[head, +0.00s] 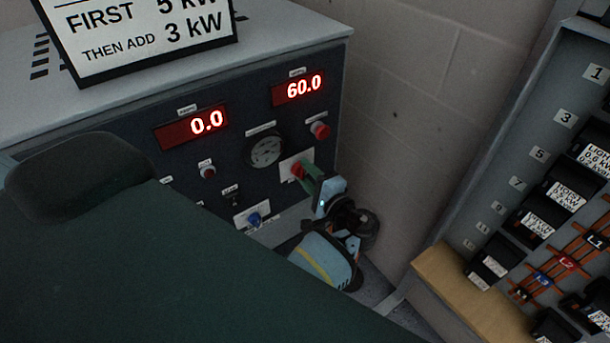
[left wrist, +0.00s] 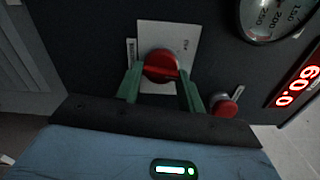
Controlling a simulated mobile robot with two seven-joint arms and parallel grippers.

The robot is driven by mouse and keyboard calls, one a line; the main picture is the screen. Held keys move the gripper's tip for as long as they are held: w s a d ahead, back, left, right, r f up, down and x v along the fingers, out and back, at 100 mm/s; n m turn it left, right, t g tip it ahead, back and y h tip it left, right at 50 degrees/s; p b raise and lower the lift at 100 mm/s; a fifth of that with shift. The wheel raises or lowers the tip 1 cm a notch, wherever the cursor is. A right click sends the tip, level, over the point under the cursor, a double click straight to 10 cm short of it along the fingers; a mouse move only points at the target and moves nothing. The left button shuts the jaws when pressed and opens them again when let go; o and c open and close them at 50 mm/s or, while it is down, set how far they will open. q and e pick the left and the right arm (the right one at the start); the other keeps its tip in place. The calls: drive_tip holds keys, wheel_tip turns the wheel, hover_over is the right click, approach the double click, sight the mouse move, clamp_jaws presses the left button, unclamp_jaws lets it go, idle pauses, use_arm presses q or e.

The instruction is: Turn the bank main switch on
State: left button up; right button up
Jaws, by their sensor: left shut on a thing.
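The bank's dark control panel (head: 185,165) faces me. A red rotary switch (head: 297,170) sits on a white plate at its lower right; I take it for the main switch. My left gripper (head: 308,179) reaches it from the lower right. In the left wrist view the red switch knob (left wrist: 161,66) is between the two green fingers of my left gripper (left wrist: 162,84), which are shut on it. The lettering on the plate is too small to read. My right gripper does not show.
Red displays read 0.0 (head: 206,123) and 60.0 (head: 303,87). A round gauge (head: 266,151), a red button (head: 320,130) and a blue knob (head: 253,219) are near the switch. A breaker panel (head: 535,150) stands at the right. A sign (head: 140,35) stands on top.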

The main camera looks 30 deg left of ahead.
use_arm(q)
drive_tip(key=shift+m, duration=3.6)
drive_tip(key=shift+a, duration=0.1)
drive_tip(key=o, duration=1)
drive_tip(key=shift+c, duration=0.2)
drive_tip(key=shift+f, duration=0.1)
